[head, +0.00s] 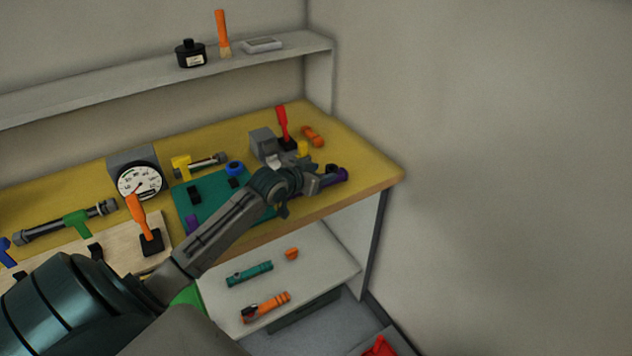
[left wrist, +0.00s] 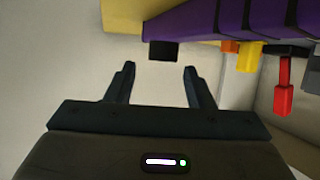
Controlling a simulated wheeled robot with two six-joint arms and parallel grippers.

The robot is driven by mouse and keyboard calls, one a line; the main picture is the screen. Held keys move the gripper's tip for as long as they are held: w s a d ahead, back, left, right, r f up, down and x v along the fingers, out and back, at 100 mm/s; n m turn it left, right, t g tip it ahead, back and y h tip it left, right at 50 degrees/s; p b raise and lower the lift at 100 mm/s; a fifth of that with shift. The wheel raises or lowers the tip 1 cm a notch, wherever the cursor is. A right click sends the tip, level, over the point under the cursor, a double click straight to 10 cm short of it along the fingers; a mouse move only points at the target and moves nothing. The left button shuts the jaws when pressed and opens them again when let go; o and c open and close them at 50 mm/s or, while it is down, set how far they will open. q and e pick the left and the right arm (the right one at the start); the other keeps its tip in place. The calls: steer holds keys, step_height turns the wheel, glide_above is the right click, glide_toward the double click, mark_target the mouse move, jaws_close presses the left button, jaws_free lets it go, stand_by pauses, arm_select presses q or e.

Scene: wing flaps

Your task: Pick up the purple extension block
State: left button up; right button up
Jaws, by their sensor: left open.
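A purple block (head: 338,178) lies near the right end of the workbench, partly hidden behind my left gripper (head: 316,180) in the head view. In the left wrist view a large purple piece (left wrist: 222,16) with ridges fills the top right, and a black square end (left wrist: 163,50) hangs below its left part. My left gripper also shows there (left wrist: 158,78), its two fingers apart with nothing between them. The black end is just beyond and above the finger gap. A smaller purple piece (head: 192,223) sits on the teal mat (head: 212,194). My right gripper is not seen.
The lower shelf (head: 318,262) holds teal and orange cylinders. A wall is on the right.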

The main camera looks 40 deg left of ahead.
mark_target(335, 169)
arm_select(q)
steer(key=p+x, duration=0.1)
steer(key=x, duration=0.3)
steer(key=shift+d+r, duration=0.1)
steer(key=shift+d, duration=0.05)
steer(key=shift+w+f, duration=0.25)
steer(key=shift+w, duration=0.15)
steer(key=shift+s, duration=0.1)
steer(key=c, duration=0.9)
steer(key=shift+o, duration=0.2)
steer(key=shift+r, duration=0.1)
